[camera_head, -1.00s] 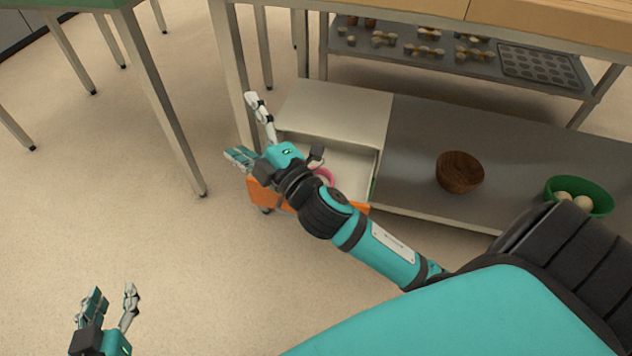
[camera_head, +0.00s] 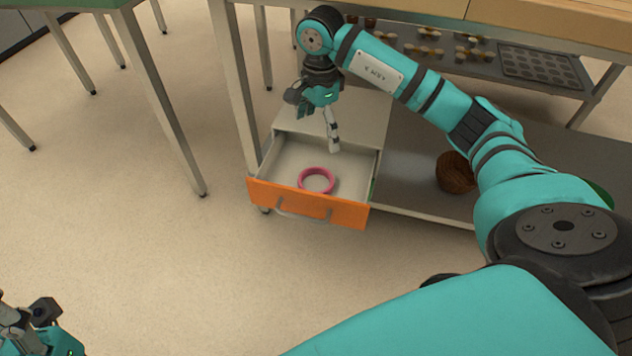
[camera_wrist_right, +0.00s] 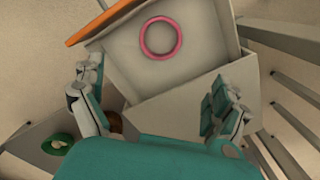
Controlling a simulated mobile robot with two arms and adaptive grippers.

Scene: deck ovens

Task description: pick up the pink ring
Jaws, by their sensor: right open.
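The pink ring (camera_head: 316,181) lies flat in the open drawer (camera_head: 282,160), which has an orange front and a grey handle. In the right wrist view the ring (camera_wrist_right: 143,38) shows whole at the top, beyond the fingers. My right gripper (camera_head: 315,120) is above the back of the drawer unit, pointing down, apart from the ring. Its two fingers stand wide open and empty in the right wrist view (camera_wrist_right: 155,105). My left gripper (camera_head: 15,325) shows only partly at the lower left corner, and its fingers are cut off or unclear.
The drawer unit stands on the lower steel shelf (camera_head: 410,150) of a table. A wooden bowl (camera_head: 453,173) stands to its right. A green bowl (camera_wrist_right: 57,144) is partly hidden by my arm in the head view. A table leg (camera_head: 240,100) rises left of the drawer.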

